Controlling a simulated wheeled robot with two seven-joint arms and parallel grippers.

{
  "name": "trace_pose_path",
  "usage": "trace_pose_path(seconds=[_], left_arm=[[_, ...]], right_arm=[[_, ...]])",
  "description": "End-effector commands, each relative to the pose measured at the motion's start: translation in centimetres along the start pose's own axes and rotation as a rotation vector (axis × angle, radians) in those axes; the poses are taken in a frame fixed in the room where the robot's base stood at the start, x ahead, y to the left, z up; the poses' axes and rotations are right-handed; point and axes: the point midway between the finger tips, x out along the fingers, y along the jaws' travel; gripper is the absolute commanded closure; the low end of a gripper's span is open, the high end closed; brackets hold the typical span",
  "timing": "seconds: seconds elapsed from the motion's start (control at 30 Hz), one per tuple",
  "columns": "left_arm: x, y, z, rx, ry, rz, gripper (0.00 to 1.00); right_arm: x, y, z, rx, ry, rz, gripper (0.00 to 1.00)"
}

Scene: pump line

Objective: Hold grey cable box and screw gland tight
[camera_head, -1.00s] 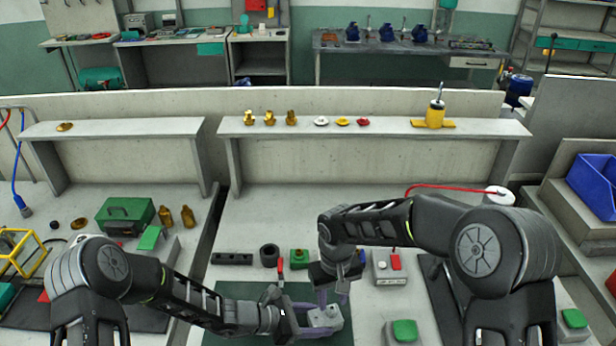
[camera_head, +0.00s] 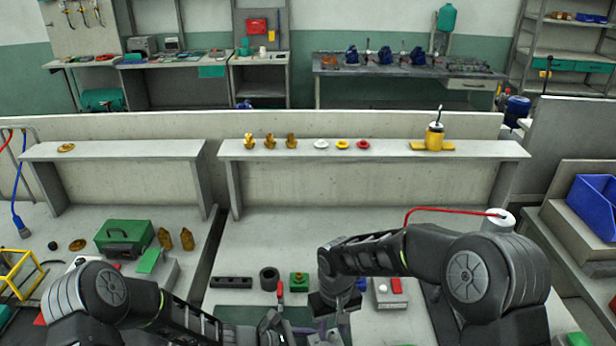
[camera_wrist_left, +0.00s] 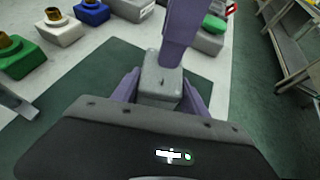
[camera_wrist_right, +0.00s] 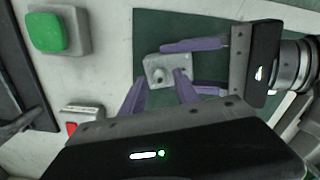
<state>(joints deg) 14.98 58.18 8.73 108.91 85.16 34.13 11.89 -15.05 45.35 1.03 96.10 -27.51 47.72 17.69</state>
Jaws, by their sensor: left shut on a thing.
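The grey cable box (camera_wrist_left: 157,88) sits between the purple fingers of my left gripper (camera_wrist_left: 160,96), which is shut on it. In the right wrist view the box (camera_wrist_right: 167,66) shows a small round feature on its face, and I cannot tell if this is the gland. My right gripper (camera_wrist_right: 161,80) is above the box, its two purple fingertips apart on either side of the box's near part. I see nothing held between them. In the head view the box (camera_head: 326,340) is cut off by the lower edge, with my right gripper (camera_head: 332,322) over it.
A dark green mat (camera_wrist_left: 95,105) lies under the box. A shelf (camera_head: 400,150) with brass fittings runs behind.

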Motion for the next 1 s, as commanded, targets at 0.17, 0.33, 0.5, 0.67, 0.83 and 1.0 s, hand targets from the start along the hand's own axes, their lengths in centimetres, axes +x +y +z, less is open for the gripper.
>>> trace_pose_path(seconds=[0.17, 0.33, 0.5, 0.67, 0.83, 1.0], left_arm=[[-0.01, -0.01, -0.12, -0.001, 0.002, 0.0, 0.71], [-0.01, -0.01, -0.13, -0.001, 0.002, 0.0, 0.71], [-0.01, -0.01, -0.12, -0.001, 0.002, 0.0, 0.71], [0.0, -0.01, -0.12, -0.001, 0.002, 0.0, 0.71], [-0.01, 0.0, -0.12, -0.001, 0.002, 0.0, 0.71], [-0.01, -0.01, -0.12, -0.001, 0.002, 0.0, 0.71]], right_arm=[[0.87, 0.02, 0.0, 0.0, 0.0, 0.0, 0.63], [1.11, 0.02, -0.02, 0.0, 0.001, 0.0, 0.63], [1.09, 0.02, -0.02, 0.0, 0.001, 0.0, 0.63], [1.05, 0.01, -0.03, 0.0, 0.001, 0.0, 0.63], [1.04, 0.01, -0.03, 0.0, 0.001, 0.0, 0.74], [1.04, 0.01, -0.03, 0.0, 0.001, 0.0, 0.88]])
